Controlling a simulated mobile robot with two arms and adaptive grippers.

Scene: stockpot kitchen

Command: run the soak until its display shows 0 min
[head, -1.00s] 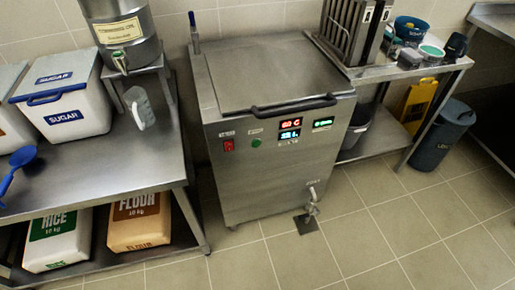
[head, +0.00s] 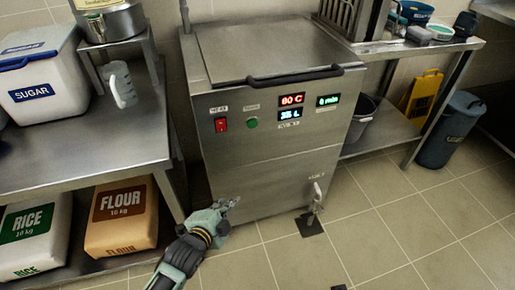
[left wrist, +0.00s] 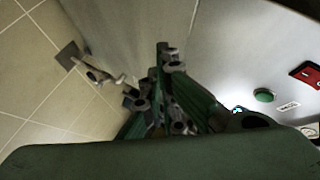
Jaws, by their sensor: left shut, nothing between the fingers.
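The steel soak tank (head: 270,155) stands on the floor with its lid down. Its front panel has a red switch (head: 221,125), a green button (head: 253,123), a red display (head: 291,100) reading about 80 C, a blue display (head: 290,115) in litres, and a green display (head: 328,100) in min whose digit is too small to read surely. My left gripper (head: 232,201) is shut and empty, low before the tank's front, below the button. In the left wrist view, the gripper (left wrist: 165,52) points along the tank's front; the green button (left wrist: 264,95) and red switch (left wrist: 306,74) are at right.
A drain tap (head: 318,192) sticks out low at the tank's front right, above a dark floor plate (head: 308,224). A steel table (head: 90,140) with a sugar bin (head: 40,75) stands at left. A blue-grey bin (head: 448,130) stands at right.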

